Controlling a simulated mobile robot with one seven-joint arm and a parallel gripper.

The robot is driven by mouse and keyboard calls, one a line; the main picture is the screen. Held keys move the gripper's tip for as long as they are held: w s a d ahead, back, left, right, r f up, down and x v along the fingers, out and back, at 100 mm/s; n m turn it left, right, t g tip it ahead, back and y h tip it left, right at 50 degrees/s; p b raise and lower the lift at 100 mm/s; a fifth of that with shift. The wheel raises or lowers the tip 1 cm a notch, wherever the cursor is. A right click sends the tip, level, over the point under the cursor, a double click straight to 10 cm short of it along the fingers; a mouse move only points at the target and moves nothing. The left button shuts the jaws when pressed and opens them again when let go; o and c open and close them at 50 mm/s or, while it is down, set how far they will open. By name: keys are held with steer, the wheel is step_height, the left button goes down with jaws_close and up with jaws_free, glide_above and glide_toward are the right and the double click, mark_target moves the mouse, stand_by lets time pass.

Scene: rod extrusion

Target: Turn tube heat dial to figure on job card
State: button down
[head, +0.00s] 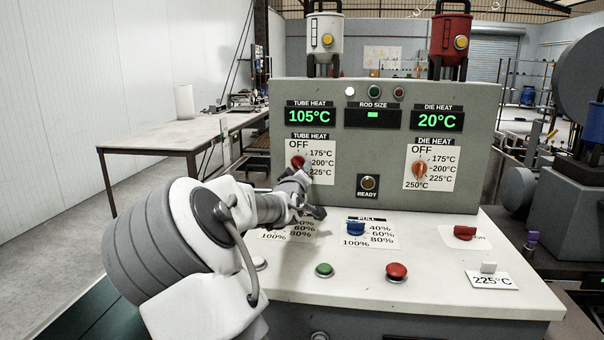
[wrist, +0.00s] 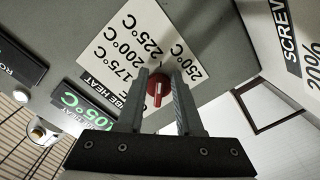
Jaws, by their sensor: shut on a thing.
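The red tube heat dial (head: 298,161) sits on its white scale on the upright panel, left side. In the wrist view the dial (wrist: 158,92) is between the two fingers of my gripper (wrist: 160,76), which is shut on it. In the head view my gripper (head: 304,182) covers the scale's lower part. The tube heat display (head: 311,117) reads 105°C. The job card (head: 492,282) on the right of the console reads 225°C.
The orange die heat dial (head: 419,169) is to the right, under a display (head: 437,121) reading 20°C. The ready button (head: 368,183) is between the scales. Below are a blue pull dial (head: 355,229), a green button (head: 324,270) and red button (head: 397,271).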

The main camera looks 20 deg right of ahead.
stand_by(0.4)
steer(key=c, duration=0.9)
jaws_free()
steer(key=shift+p+v, duration=2.7)
steer(key=shift+v, duration=6)
